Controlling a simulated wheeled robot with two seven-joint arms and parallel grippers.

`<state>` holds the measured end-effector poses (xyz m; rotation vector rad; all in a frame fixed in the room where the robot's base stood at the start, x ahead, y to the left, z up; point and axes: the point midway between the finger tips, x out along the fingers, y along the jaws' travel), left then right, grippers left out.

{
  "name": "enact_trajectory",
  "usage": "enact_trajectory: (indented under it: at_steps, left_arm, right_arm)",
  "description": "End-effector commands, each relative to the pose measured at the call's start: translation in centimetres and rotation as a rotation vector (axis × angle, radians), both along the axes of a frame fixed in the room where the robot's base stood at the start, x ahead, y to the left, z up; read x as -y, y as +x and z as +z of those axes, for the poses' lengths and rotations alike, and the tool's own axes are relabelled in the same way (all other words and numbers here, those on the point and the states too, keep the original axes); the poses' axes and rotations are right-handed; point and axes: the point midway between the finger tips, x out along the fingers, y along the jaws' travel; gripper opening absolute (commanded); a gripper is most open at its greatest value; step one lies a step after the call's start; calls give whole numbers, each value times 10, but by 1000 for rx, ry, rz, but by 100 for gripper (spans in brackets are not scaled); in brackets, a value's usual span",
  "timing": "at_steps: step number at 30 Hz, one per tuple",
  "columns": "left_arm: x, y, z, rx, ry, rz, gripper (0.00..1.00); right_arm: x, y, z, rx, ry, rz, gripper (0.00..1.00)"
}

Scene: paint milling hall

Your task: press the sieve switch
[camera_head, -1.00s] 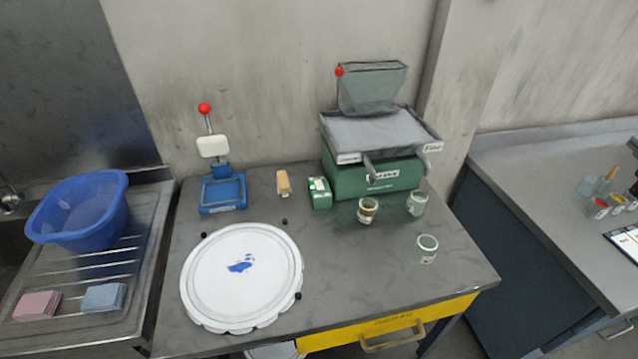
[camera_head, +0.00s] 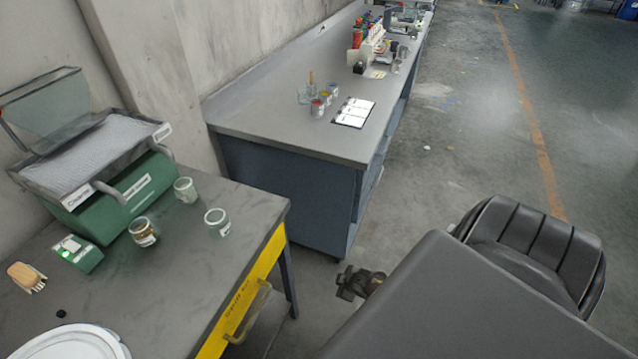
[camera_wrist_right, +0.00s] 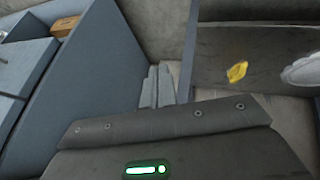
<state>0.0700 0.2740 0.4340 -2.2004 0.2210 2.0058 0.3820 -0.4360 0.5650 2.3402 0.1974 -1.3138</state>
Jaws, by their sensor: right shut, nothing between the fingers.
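The sieve machine (camera_head: 120,195) stands at the left of the head view, with a green base and a grey mesh tray on top. A small green switch box (camera_head: 82,258) with a lit pale green and white top sits on the table at its near left. Nothing of mine touches it. My right gripper (camera_wrist_right: 157,88) shows in the wrist view as two grey fingers close together, shut and empty. It is low, away from the table top and well apart from the switch. My left gripper is not in view.
Jars (camera_head: 143,231) stand in front of the sieve, near a wooden-handled brush (camera_head: 27,277) and a white round plate (camera_head: 70,345). The table has a yellow drawer (camera_head: 240,300). A grey bench (camera_head: 280,115) holds cups and a clipboard (camera_head: 354,112). Open floor lies right.

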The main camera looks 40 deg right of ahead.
Motion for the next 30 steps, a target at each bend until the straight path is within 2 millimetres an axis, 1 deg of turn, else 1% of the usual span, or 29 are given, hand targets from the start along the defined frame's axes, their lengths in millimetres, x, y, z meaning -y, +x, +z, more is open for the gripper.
enact_trajectory:
  at_steps: [1,2,3,5,6,9,12,15,17,30]
  left_arm:
    - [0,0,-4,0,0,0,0]
    - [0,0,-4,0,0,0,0]
    - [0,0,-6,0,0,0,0]
    - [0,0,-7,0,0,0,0]
    - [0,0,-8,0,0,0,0]
    - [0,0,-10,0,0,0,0]
    - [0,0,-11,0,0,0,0]
    - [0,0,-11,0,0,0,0]
    - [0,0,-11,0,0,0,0]
    - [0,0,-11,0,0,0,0]
  right_arm:
    - [-25,-48,-38,-77,39,-36,0]
    - [-38,-74,-55,-119,58,-57,0]
    - [-55,-108,-76,-171,79,-82,0]
    - [-80,-156,-99,-241,108,-115,0]
    - [-95,-185,-111,-283,122,-134,0]
    - [-126,-245,-130,-368,149,-170,0]
    - [-147,-285,-138,-425,163,-193,0]
    - [-158,-307,-142,-456,170,-205,0]
    - [-162,-312,-142,-463,173,-208,0]
    - [-162,-313,-142,-464,173,-208,0]
